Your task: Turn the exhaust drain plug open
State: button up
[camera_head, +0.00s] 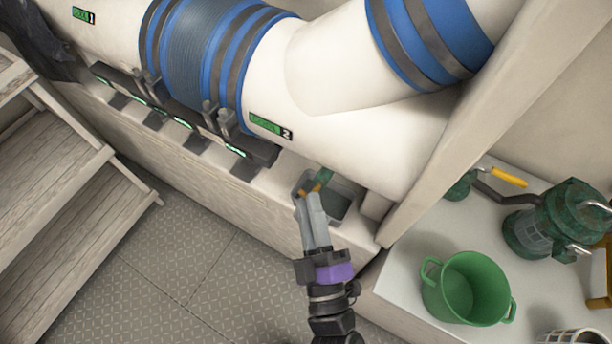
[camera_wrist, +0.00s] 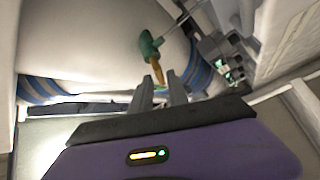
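The exhaust drain plug (camera_wrist: 149,46) shows in the wrist view as a green fitting with a yellow handle (camera_wrist: 157,70) pointing towards my gripper. It hangs beneath the big white exhaust pipe (camera_wrist: 100,50). In the head view the green plug (camera_head: 324,176) is small and partly hidden behind my fingers. My gripper (camera_wrist: 160,77) has its two fingers apart, with the handle's end at or between the tips. A gap shows between the fingers; I cannot tell whether either one touches the handle. In the head view my gripper (camera_head: 307,195) reaches up to the plug from below.
A grey tray (camera_head: 336,203) sits under the plug. Blue-banded hose joints and a dark rail (camera_head: 180,120) run along the pipe to the left. A green bucket (camera_head: 468,288) and a green pump (camera_head: 552,222) stand on the white shelf at right. Wooden steps (camera_head: 70,190) are at left.

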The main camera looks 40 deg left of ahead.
jog(key=x, duration=0.5)
jog(key=shift+w+a, duration=0.15)
jog(key=shift+a, duration=0.15)
jog(key=shift+c, duration=0.4)
grip_shut()
